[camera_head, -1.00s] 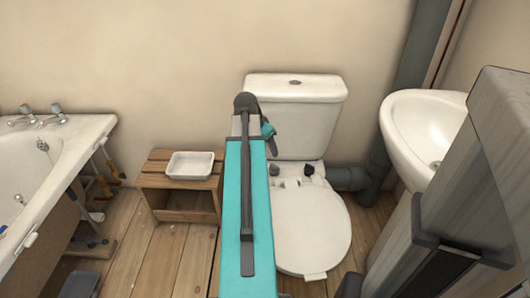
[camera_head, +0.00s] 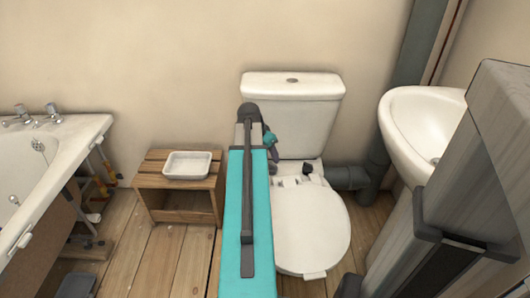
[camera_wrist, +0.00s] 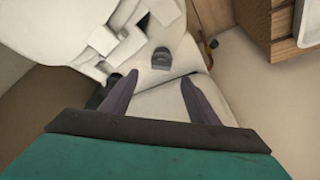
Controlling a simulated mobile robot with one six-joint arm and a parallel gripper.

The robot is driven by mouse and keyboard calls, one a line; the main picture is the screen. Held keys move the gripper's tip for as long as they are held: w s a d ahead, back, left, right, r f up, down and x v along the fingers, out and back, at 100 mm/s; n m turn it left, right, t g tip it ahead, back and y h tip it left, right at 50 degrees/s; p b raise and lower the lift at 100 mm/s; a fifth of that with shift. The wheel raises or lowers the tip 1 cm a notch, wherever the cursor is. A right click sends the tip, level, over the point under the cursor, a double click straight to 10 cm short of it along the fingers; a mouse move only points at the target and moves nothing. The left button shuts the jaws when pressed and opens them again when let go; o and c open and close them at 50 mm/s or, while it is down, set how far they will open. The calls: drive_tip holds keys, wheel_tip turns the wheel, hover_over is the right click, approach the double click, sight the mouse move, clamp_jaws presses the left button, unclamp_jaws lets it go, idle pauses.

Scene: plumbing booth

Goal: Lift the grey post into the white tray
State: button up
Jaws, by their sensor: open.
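The grey post (camera_wrist: 160,58) shows in the wrist view as a small, dark grey piece with a rounded top, on the white toilet behind the seat. In the head view two small dark pieces, one at the left (camera_head: 275,169) and one at the right (camera_head: 307,168), sit there; I cannot tell for sure which is the post. My gripper (camera_wrist: 155,79) is open and empty, its purple fingers pointing toward the post and spread to either side of it, apart from it. In the head view my arm mostly hides the gripper. The white tray (camera_head: 187,154) looks empty on a wooden crate.
The wooden crate (camera_head: 158,182) stands left of the toilet (camera_head: 310,235). The cistern (camera_head: 300,112) rises behind the seat. A basin (camera_head: 412,115) is at the right, a bathtub (camera_head: 80,140) at the left. Floorboards between tub and crate are mostly clear.

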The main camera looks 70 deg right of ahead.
sight(273, 164)
drive_tip(key=shift+b+x, duration=1)
drive_tip(key=shift+x, duration=2.9)
drive_tip(key=c, duration=1.1)
drive_tip(key=shift+r+p, duration=1.7)
drive_tip(key=shift+r, duration=0.35)
drive_tip(key=shift+s+a+r+p, duration=0.35)
drive_tip(key=shift+a+r+p, duration=0.35)
drive_tip(key=shift+a+r, duration=0.2)
drive_tip(key=shift+s+a+r+p, duration=0.35)
drive_tip(key=shift+a+r+p, duration=0.4)
drive_tip(key=shift+a, duration=0.2)
drive_tip(key=shift+s+a+r+p, duration=0.4)
drive_tip(key=shift+a+r+p, duration=0.25)
drive_tip(key=shift+a+r, duration=0.25)
